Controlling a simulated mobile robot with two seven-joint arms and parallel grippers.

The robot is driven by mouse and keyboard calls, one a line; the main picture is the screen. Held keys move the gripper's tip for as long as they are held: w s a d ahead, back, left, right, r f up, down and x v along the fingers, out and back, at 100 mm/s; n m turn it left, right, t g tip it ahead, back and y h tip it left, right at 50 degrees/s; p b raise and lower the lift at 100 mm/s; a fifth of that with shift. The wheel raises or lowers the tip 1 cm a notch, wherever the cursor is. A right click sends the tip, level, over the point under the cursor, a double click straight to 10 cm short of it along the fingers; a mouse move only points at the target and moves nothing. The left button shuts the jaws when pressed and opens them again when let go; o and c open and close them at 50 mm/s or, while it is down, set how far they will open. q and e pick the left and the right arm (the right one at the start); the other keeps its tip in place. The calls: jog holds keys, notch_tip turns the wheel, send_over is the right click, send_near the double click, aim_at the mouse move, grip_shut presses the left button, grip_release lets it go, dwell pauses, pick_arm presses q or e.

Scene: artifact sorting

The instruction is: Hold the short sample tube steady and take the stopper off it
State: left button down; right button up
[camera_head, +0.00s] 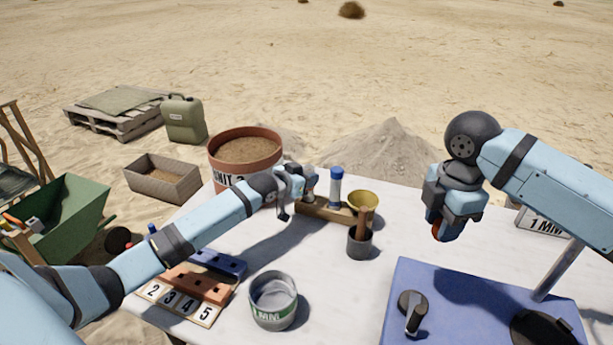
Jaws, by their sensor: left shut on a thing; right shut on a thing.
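The wooden rack (324,212) stands at the back middle of the white table. My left gripper (303,183) is at its left end, shut on the short sample tube (309,187), which is mostly hidden by the fingers. No stopper shows clearly on this tube. A taller tube with a blue cap (336,173) stands upright in the rack, to the right. My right gripper (442,228) points down, well to the right of the rack and above the table. It is shut on a small red thing (437,231), which looks like the stopper; the fingers hide most of it.
A brass-coloured funnel (362,202) rises above a dark cup (359,244) in front of the rack. A grey sieve tin (274,301), numbered blocks (180,295) and a blue box (475,300) stand nearer. A large sand pot (245,158) is behind my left arm.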

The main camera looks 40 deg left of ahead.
pick_arm(q)
jog(key=shift+f, duration=0.4)
jog(key=c, duration=0.7)
grip_release()
jog(key=shift+c, duration=0.2)
jog(key=shift+r, duration=0.35)
jog(key=shift+s+r, duration=0.2)
jog(key=shift+r, duration=0.15)
jog(key=p+v, duration=0.1)
jog(key=v, duration=1)
jog(key=shift+s+p, duration=0.3)
pick_arm(e)
jog(key=shift+r, duration=0.8)
